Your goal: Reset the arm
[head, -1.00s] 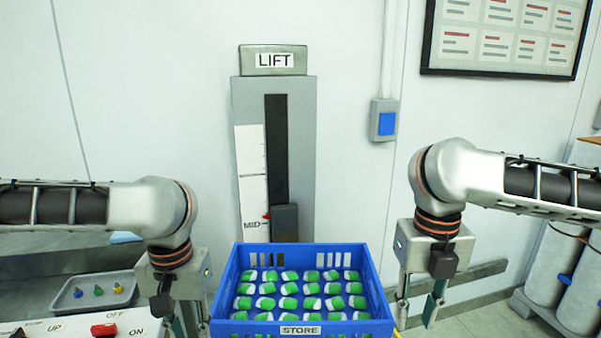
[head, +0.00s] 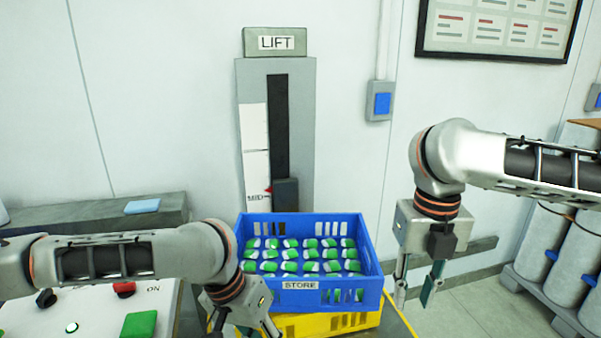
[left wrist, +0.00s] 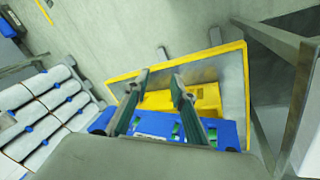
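Whether the left fingers touch a crate, I cannot tell.
The blue crate holds rows of green-and-white items and sits on the yellow crate (head: 340,322). A lift column (head: 301,110) stands behind. A control panel (head: 40,318) with red and green controls is at left, partly behind my left arm. White cylinders (head: 545,235) stand at right.

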